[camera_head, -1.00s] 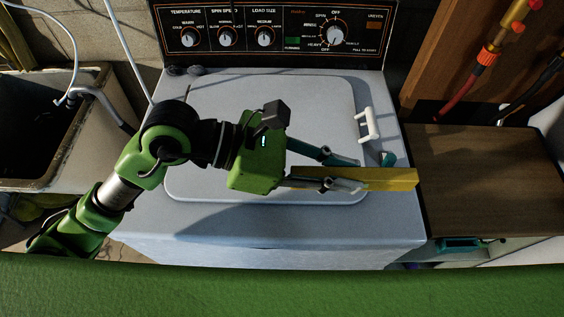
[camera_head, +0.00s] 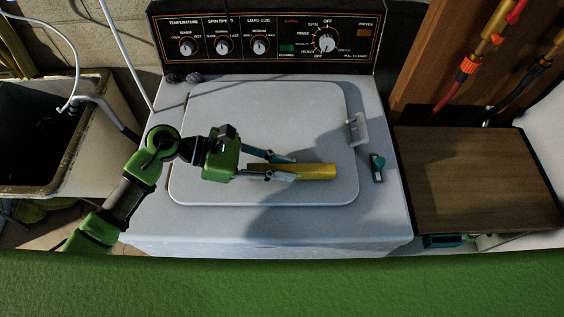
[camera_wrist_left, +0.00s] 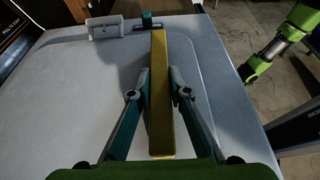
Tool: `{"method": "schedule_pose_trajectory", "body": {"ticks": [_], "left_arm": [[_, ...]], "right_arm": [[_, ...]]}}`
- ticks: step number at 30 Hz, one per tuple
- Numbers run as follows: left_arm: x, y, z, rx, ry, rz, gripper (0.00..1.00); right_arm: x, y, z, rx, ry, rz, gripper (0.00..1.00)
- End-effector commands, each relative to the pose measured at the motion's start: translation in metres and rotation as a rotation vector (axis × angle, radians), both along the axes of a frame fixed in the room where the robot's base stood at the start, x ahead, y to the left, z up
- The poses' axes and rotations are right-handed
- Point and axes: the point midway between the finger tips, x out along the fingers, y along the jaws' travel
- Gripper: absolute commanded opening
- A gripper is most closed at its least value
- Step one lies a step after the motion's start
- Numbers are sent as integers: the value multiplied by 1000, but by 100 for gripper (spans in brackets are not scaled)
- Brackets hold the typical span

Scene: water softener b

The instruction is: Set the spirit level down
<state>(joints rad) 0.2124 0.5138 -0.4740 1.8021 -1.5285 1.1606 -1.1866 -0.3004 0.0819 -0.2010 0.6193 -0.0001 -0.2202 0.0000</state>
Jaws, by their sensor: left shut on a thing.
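The spirit level is a long yellow bar (camera_head: 318,171) over the white lid of the washing machine (camera_head: 230,105). My left gripper (camera_head: 291,168) comes in from the left and is shut on it. The bar lies lengthwise between the fingers, its far end sticking out past the tips to the right. In the left wrist view the yellow bar (camera_wrist_left: 160,110) runs straight ahead between the two fingertips (camera_wrist_left: 159,76). It looks low and roughly level over the lid; I cannot tell whether it touches. My right gripper is not in view.
A white handle-like piece (camera_head: 358,130) and a small teal-and-grey item (camera_head: 377,168) are on the machine's top, right of the bar. The control panel (camera_head: 262,37) rises behind. A brown wooden surface (camera_head: 475,180) is at right, a sink (camera_head: 30,135) at left. The lid's front left is clear.

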Motion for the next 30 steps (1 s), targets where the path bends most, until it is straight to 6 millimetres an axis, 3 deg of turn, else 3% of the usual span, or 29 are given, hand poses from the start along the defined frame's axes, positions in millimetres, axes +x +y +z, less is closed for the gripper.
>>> {"method": "schedule_pose_trajectory", "body": {"ticks": [12,13,15,27,30], "left_arm": [[0,0,-8,1,-2,-1,0],[0,0,-7,1,-1,-2,23],[0,0,-6,1,-1,-2,34],[0,0,-2,1,-1,0,34],[0,12,-3,5,-3,0,34]], "right_arm": [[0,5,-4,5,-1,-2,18],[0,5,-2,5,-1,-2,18],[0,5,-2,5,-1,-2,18],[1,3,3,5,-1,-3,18],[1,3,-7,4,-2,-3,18]]}}
